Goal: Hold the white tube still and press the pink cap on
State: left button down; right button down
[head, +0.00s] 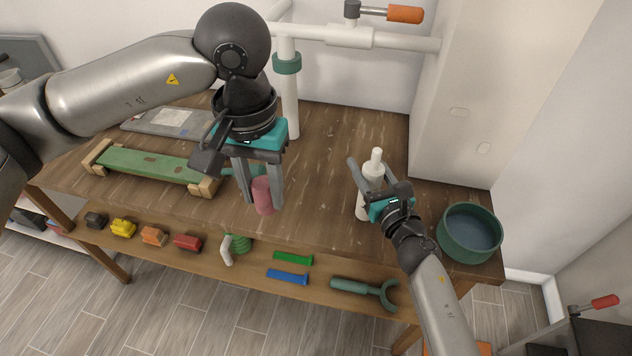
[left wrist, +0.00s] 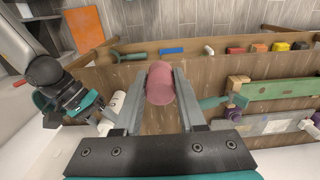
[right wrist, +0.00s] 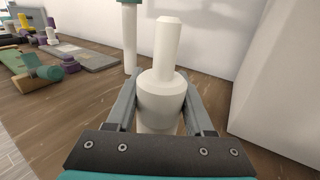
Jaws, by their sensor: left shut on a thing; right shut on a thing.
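The white tube (head: 364,205) stands upright on the wooden table, with a narrower neck at its top. My right gripper (head: 364,170) is shut on its upper body; the right wrist view shows the tube (right wrist: 162,97) between both fingers, its neck bare. The pink cap (head: 263,196) is between the fingers of my left gripper (head: 262,200), which is shut on it, to the left of the tube. In the left wrist view the cap (left wrist: 160,83) sits at the fingertips. Part of the white tube (left wrist: 117,104) shows there near my right gripper.
A green bowl (head: 470,232) stands right of my right gripper. A green board on wooden blocks (head: 150,165) lies at left. A white pipe frame (head: 290,105) rises at the back. A lower shelf (head: 195,260) holds toy cars and tools.

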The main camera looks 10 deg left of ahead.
dwell(0.7)
pick_arm(q)
jog(key=w+d+r, duration=0.2)
jog(key=w+d, duration=0.6)
jog(key=w, duration=0.1)
notch_tip(320, 180, up, 4)
jog(key=f, duration=0.1)
send_over(378, 150)
jog(key=shift+r, duration=0.25)
jog(key=shift+f, duration=1.9)
jog(key=shift+f, duration=0.5)
jog(key=shift+f, duration=1.35)
jog(key=shift+s+f, duration=0.1)
jog(key=shift+f, duration=0.1)
jog(key=shift+f, duration=0.55)
